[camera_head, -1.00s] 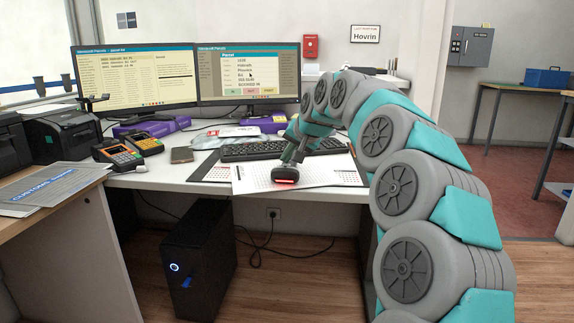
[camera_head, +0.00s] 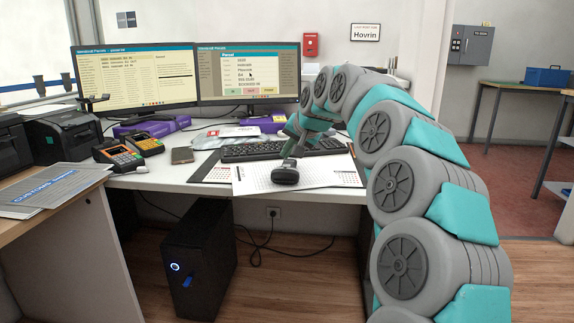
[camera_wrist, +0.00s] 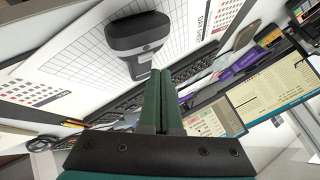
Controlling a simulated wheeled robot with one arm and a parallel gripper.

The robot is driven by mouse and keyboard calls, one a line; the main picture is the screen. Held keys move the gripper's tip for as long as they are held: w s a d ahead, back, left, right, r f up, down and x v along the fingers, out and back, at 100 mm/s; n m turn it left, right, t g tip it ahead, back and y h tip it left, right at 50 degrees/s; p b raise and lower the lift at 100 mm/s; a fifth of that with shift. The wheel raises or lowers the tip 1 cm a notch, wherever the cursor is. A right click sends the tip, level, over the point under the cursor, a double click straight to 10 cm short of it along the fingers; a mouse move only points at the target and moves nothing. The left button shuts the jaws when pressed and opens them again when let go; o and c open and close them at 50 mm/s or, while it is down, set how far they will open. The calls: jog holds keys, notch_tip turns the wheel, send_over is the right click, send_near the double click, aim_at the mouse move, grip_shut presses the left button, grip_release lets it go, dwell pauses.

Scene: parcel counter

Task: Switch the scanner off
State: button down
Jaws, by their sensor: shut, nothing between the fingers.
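The scanner (camera_head: 286,173) is a dark hand-held unit lying on a white gridded sheet (camera_head: 258,181) at the desk's front. Its front face shows dark, with no red light. In the wrist view the scanner (camera_wrist: 138,32) is just beyond my fingertips, its wide head away from me and its narrower part toward me. My gripper (camera_wrist: 158,73) is shut and empty, with its green fingers together. In the head view my gripper (camera_head: 298,149) is right behind the scanner, partly hidden by my arm. I cannot tell whether the fingertips touch it.
A keyboard (camera_head: 255,151) lies close behind the scanner. Two monitors (camera_head: 135,75) stand at the back. A phone (camera_head: 182,155) and card terminals (camera_head: 120,157) are to the left. A black computer case (camera_head: 200,258) stands under the desk.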

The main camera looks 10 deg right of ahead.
notch_tip(320, 180, up, 6)
jog(key=p, duration=0.3)
jog(key=shift+p, duration=0.3)
jog(key=s+a+f+n+g, duration=0.25)
jog(key=s+f, duration=0.25)
jog(key=s, duration=0.5)
jog(key=s+a+f+n+g, duration=0.1)
jog(key=s+a+f+g, duration=0.15)
jog(key=s+f, duration=0.55)
jog(key=s+d+f+g+h, duration=0.1)
jog(key=s+f, duration=0.3)
jog(key=s, duration=0.7)
jog(key=s+d+f+n+g+h, duration=0.1)
jog(key=s+f, duration=0.4)
jog(key=s, duration=0.7)
jog(key=s+d+f+n+g, duration=0.1)
jog(key=s+f, duration=0.4)
jog(key=s, duration=0.6)
jog(key=shift+s+d+g+h, duration=0.25)
jog(key=shift+d+g+h, duration=0.15)
jog(key=shift+d+g, duration=0.65)
jog(key=shift+a, duration=0.2)
